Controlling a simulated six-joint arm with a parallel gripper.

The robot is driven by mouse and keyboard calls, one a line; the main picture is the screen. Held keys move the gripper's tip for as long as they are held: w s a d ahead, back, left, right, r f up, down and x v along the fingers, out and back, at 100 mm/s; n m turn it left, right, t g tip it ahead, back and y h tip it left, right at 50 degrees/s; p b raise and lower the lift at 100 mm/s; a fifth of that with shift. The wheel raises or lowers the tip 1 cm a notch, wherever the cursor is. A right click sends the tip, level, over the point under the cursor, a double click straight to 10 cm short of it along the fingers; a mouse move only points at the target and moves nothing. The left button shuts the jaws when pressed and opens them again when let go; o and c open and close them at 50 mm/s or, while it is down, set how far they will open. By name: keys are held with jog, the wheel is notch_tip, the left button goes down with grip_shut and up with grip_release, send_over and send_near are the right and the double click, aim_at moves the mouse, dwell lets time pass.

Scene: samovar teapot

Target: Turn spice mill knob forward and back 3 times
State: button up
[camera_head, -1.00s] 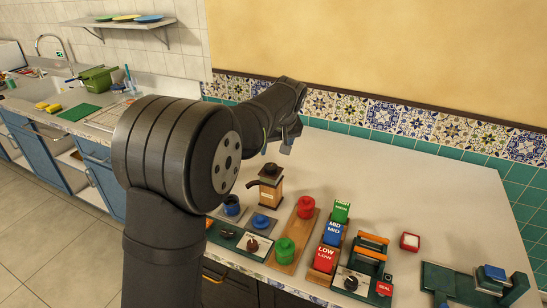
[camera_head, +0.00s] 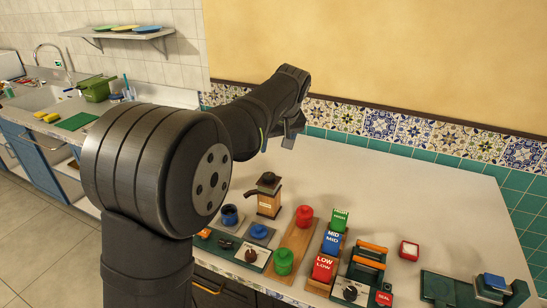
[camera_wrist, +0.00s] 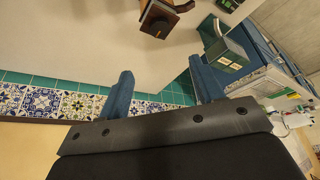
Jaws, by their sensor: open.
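The spice mill (camera_head: 268,203) is a small wooden box with a dark top, a round knob (camera_head: 268,177) and a dark side handle. It stands upright on the counter. In the wrist view the mill (camera_wrist: 158,20) shows at the top edge, partly cut off. My gripper (camera_head: 291,136) is above and behind the mill, near the tiled wall. In the wrist view my gripper (camera_wrist: 163,86) has its two blue fingers wide apart, with nothing between them. The gripper is clear of the mill.
A green box (camera_wrist: 228,53) shows in the wrist view. The counter's back right is bare.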

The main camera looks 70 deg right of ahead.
aim_at(269, 176)
jog(key=x, duration=1.6)
jog(key=shift+w+d+f, duration=0.1)
jog(key=shift+w+f, duration=0.05)
jog(key=shift+f, duration=0.1)
jog(key=shift+c, duration=0.2)
jog(key=c, duration=0.9)
